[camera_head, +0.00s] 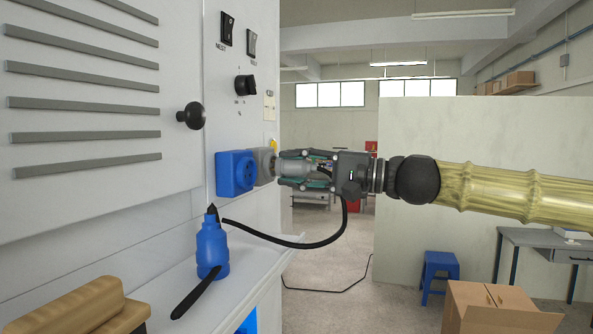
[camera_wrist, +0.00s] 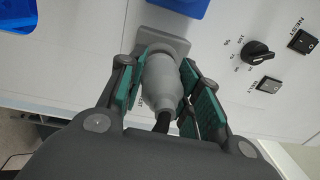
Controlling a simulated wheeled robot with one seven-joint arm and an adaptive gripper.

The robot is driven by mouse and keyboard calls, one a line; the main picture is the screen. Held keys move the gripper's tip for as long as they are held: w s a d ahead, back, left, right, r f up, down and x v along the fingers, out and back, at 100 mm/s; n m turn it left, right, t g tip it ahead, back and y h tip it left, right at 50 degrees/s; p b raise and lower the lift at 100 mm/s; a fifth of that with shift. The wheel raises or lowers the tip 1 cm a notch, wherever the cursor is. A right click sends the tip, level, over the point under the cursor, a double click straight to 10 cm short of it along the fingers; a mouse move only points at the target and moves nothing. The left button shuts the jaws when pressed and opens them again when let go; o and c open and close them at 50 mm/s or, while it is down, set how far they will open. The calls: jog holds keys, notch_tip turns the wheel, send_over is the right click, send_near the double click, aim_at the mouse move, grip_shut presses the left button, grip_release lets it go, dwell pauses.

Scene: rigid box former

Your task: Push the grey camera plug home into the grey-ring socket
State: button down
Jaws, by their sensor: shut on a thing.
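The grey camera plug (camera_wrist: 160,82) is held between the green-padded fingers of my gripper (camera_wrist: 162,92), with its black cable running back under the palm. In the wrist view its front end meets the grey socket (camera_wrist: 176,45) on the white panel. Whether it is fully seated is hidden. In the head view my gripper (camera_head: 300,168) points left at the panel, and the plug lies in line with the grey socket (camera_head: 264,163). The grey ring itself cannot be made out clearly.
A blue socket (camera_head: 235,173) sits on the panel left of the grey one. Switches (camera_head: 227,30) and a black rotary knob (camera_head: 245,85) are above. An open cardboard box (camera_head: 495,310) stands at lower right.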

jog(key=shift+w+a, duration=0.1)
jog(key=shift+a, duration=0.3)
dwell(0.3)
jog(key=c, duration=0.9)
grip_release()
jog(key=shift+r+v, duration=0.2)
jog(key=shift+v, duration=3.85)
